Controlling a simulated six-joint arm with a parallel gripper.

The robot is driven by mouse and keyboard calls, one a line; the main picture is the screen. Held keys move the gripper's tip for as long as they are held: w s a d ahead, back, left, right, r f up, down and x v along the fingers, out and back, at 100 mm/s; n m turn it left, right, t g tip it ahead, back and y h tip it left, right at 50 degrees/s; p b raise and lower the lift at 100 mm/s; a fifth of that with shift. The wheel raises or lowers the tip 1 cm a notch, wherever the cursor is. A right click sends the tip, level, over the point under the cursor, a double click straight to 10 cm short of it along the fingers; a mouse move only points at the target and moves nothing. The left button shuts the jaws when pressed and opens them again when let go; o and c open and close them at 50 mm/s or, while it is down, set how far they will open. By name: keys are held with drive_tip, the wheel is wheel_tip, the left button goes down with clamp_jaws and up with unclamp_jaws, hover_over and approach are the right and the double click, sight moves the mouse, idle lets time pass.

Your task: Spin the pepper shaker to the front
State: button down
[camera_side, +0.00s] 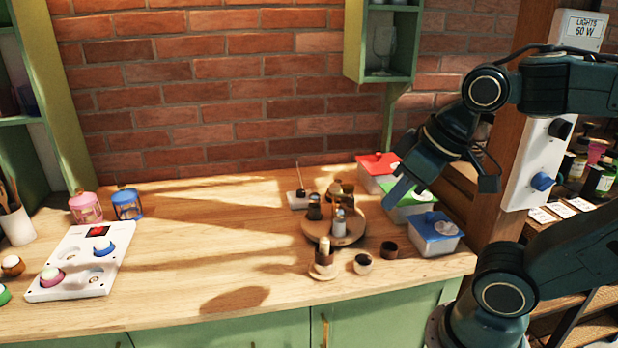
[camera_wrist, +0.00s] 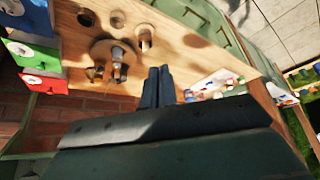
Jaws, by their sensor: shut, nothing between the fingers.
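A round wooden turntable (camera_side: 313,231) stands on the counter and carries several small shakers. A grey shaker with a bluish top (camera_side: 339,224) stands on its near side. A dark shaker (camera_side: 314,208) stands on its left, and brown ones (camera_side: 347,190) stand behind. I cannot tell which is the pepper shaker. The turntable also shows in the wrist view (camera_wrist: 99,48). My gripper (camera_side: 391,201) is shut and empty, above and to the right of the turntable, apart from it. Its closed fingers show in the wrist view (camera_wrist: 158,86).
Red (camera_side: 377,163), green (camera_side: 418,202) and blue-lidded (camera_side: 436,229) boxes stand right of the turntable, close to my gripper. Small cups (camera_side: 363,264) and an egg-cup-like piece (camera_side: 322,263) stand in front. A white panel (camera_side: 75,265) lies left. The counter's middle is clear.

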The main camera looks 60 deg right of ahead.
drive_tip(key=w+d+f+m+g+h, duration=0.2)
drive_tip(key=w+m, duration=0.1)
drive_tip(key=w, duration=0.5)
drive_tip(key=w+d+f+m+g+h, duration=0.1)
drive_tip(key=w+d+f+m+g, duration=0.15)
drive_tip(key=w, duration=0.45)
drive_tip(key=m+g+h, duration=0.2)
drive_tip(key=m+h, duration=0.2)
approach(318, 238)
drive_tip(key=w+a+f+v, duration=0.1)
drive_tip(key=v, duration=0.5)
drive_tip(key=shift+w+f+m, duration=0.1)
drive_tip(key=shift+f+m, duration=0.15)
drive_tip(key=shift+f, duration=0.1)
drive_tip(key=shift+d, duration=0.15)
drive_tip(key=x, duration=1)
drive_tip(key=shift+d, duration=0.1)
drive_tip(key=shift+s+d+r, duration=0.1)
drive_tip(key=shift+s+d, duration=1.2)
drive_tip(key=shift+s, duration=0.05)
drive_tip(key=shift+s, duration=0.15)
